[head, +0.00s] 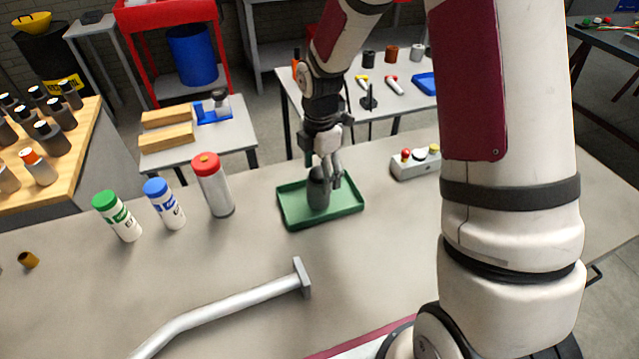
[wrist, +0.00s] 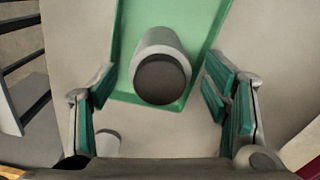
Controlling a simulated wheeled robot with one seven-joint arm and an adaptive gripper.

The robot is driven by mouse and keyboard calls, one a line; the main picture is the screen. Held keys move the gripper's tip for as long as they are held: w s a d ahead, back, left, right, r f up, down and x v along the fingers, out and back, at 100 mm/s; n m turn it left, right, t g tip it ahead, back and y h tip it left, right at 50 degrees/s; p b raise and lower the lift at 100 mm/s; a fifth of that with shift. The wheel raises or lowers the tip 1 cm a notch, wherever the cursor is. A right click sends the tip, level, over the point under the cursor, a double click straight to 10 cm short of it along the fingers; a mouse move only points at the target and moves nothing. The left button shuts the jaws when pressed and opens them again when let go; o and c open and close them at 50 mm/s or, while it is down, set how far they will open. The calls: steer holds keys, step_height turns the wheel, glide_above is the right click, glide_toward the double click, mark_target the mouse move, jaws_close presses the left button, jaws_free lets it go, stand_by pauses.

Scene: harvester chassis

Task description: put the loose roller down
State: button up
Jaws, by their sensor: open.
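The loose roller (head: 319,190) is a dark grey cylinder standing upright in the green tray (head: 292,221). In the wrist view the roller (wrist: 161,72) shows its dark round top and lighter grey side, over the tray (wrist: 122,50). My gripper (head: 326,174) is at the roller in the head view, above the tray. In the wrist view my gripper (wrist: 160,92) has its teal-padded fingers wide apart, one to each side of the roller, with gaps between pads and roller.
A red-capped canister (head: 213,186), a blue-capped bottle (head: 164,204) and a green-capped bottle (head: 118,216) stand left of the tray. A button box (head: 416,163) sits to its right. A bent grey pipe (head: 230,306) lies in front. Grey table surface between them is clear.

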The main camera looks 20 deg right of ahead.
step_height(320, 180, up, 6)
steer(key=shift+r, duration=0.1)
steer(key=s+r+m+t, duration=0.2)
steer(key=s+r+m, duration=0.85)
steer(key=r, duration=0.45)
steer(key=s+r+m+t, duration=0.3)
steer(key=s+r+m, duration=0.1)
steer(key=s+m, duration=0.6)
steer(key=s, duration=0.3)
steer(key=shift+s+r, duration=0.15)
steer(key=shift+s, duration=0.15)
steer(key=shift+d+m, duration=0.1)
steer(key=shift+m, duration=0.15)
steer(key=shift+c, duration=0.6)
